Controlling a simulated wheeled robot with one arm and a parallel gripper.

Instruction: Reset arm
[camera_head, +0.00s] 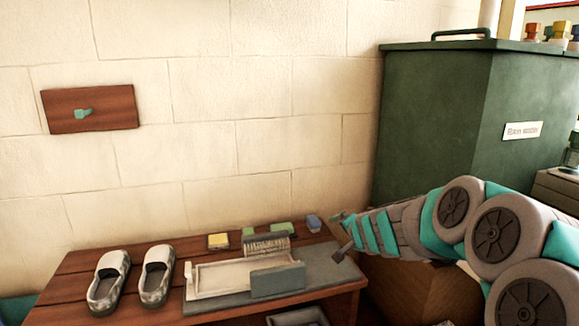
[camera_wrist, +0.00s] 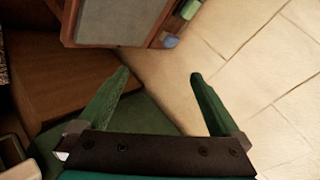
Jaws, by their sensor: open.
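My arm reaches in from the right in the head view, and my gripper (camera_head: 343,232) is over the right end of the wooden bench. In the wrist view my gripper (camera_wrist: 158,78) shows two green fingers spread wide apart, with nothing between them. Below and beyond the fingers are the floor and the pale wall. The fingers touch nothing that I can make out.
The wooden bench (camera_head: 75,268) holds a pair of shoes (camera_head: 108,282), a grey tray with a brush (camera_head: 268,245), and several small blocks and sponges. A green bin (camera_head: 430,120) stands at right. A wooden plaque (camera_head: 118,105) with a green peg hangs on the wall.

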